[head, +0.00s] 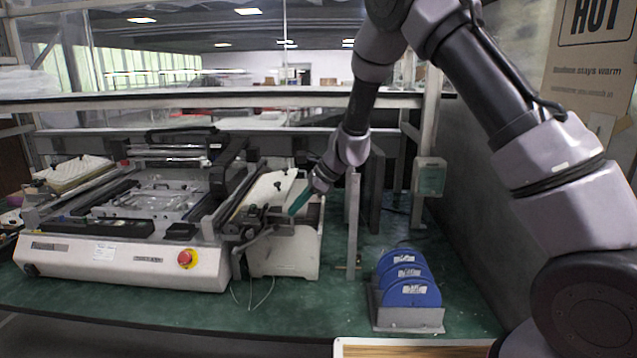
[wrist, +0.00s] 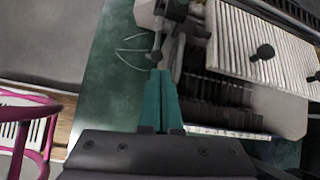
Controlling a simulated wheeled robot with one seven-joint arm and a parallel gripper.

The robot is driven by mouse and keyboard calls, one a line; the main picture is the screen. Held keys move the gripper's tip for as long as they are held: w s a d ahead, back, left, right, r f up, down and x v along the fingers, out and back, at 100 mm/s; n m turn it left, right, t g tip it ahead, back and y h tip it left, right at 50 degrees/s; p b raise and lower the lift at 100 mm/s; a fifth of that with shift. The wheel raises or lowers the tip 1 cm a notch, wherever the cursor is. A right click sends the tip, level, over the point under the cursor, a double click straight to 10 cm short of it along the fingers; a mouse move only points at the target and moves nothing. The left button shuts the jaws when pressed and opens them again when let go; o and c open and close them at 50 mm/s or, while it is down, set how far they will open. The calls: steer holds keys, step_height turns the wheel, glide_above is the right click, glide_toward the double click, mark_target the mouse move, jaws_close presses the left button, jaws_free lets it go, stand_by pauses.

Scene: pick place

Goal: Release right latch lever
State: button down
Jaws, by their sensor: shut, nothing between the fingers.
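My gripper (head: 294,209) has teal fingers and reaches down from the upper right to the right side of the white bench machine (head: 130,267). The fingers lie together with nothing between them; in the wrist view the gripper (wrist: 161,75) points at a grey metal lever (wrist: 158,43). The tips appear just short of this lever, but whether they touch cannot be told. In the head view a grey lever (head: 252,241) angles down from a dark clamp at the machine's right side. Which of these metal parts is the right latch lever is not fully clear.
A white side unit (head: 285,254) with dark slots stands beside the machine, under my gripper. A red button (head: 186,259) is on the machine's front. Blue discs (head: 412,293) stand in a grey holder to the right. Thin wires lie on the green bench (head: 180,312).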

steer(key=w+v, duration=0.1)
steer(key=v, duration=1.2)
steer(key=shift+s+a+r, duration=0.2)
steer(key=shift+s+r, duration=0.25)
steer(key=shift+s, duration=0.1)
